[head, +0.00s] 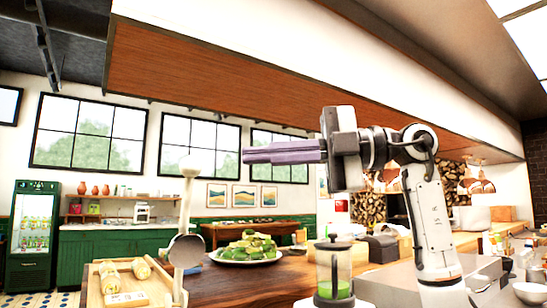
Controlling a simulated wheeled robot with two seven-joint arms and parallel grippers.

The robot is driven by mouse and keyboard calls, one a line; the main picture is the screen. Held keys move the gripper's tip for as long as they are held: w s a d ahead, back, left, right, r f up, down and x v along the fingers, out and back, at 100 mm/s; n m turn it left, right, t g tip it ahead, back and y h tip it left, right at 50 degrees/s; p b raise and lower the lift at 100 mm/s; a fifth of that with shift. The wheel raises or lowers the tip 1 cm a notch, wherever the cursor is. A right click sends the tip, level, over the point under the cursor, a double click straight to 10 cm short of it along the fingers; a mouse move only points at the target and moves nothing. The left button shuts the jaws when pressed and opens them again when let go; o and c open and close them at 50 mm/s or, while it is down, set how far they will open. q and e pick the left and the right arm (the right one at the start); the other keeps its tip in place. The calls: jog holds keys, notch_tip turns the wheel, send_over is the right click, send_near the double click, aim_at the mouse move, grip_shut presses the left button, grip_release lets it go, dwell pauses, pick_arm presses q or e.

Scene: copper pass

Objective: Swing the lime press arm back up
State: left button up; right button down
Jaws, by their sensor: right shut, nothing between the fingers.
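The lime press (186,251) stands at the lower left of the head view, on the near side of the counter. Its pale arm (187,207) points almost straight up from a round metal part, with a rounded knob (190,165) at the top. My right gripper (247,156) is shut and empty. Its purple-grey fingers point left at about the knob's picture height, with a visible gap between fingertips and knob. Depth between them is hard to judge. The lower part of the press is cut off by the frame. My left gripper is not in view.
A wooden tray (94,296) with rolled food stands left of the press. A white plate (222,260) of green food lies behind it. A glass plunger jug (334,273) with green liquid stands to the right. Space around the raised gripper looks clear.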

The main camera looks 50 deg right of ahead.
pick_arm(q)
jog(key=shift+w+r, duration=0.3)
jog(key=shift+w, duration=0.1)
pick_arm(e)
jog(key=w+a, duration=0.2)
jog(key=w, duration=0.6)
jog(key=shift+a+f, duration=0.4)
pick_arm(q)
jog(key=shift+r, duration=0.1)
pick_arm(e)
jog(key=shift+r, duration=0.1)
